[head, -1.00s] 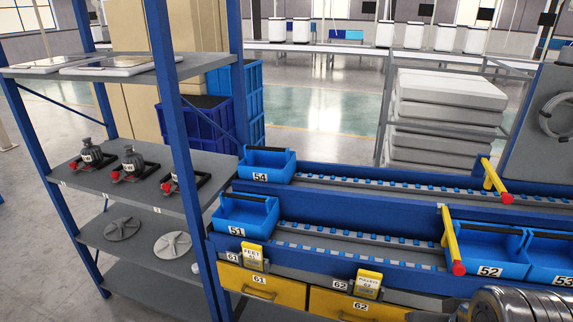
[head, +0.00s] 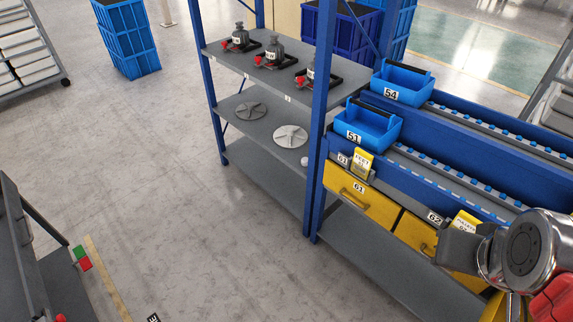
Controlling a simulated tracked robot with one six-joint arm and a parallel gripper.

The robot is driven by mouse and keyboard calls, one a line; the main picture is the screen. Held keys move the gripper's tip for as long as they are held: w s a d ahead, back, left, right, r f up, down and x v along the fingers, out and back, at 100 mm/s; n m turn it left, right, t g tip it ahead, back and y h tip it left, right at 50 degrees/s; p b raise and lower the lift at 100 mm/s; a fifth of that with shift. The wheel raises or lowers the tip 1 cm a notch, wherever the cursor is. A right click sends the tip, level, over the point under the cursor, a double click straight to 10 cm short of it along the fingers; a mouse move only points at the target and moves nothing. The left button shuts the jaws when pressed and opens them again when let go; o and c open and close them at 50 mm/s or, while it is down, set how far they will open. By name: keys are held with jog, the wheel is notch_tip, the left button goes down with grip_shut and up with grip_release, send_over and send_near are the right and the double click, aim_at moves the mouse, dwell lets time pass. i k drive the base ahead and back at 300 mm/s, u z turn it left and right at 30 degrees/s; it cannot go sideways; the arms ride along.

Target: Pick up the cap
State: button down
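Two round, ribbed discs that look like caps lie flat on the middle shelf: a darker grey disc (head: 251,111) and a lighter grey disc (head: 290,136) to its right and nearer. A small white round piece (head: 304,161) is partly hidden at the shelf's right end by the blue post. I cannot tell which of these is the cap. My arm's silver joint and red part show at the lower right, in front of the yellow drawers. A grey plate beside them may be part of my gripper (head: 461,244); its fingertips do not show clearly. It is well apart from the discs.
Several dark valve-like units (head: 271,55) stand on the upper shelf (head: 235,66). Blue bins 54 (head: 404,86) and 51 (head: 362,128) sit on the roller rack at right. Blue posts frame the shelves. Open floor (head: 150,180) lies to the left; a dark bench (head: 25,260) stands at lower left.

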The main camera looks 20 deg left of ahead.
aim_at(304, 160)
jog(key=u, duration=1.9)
jog(key=i, duration=2.1)
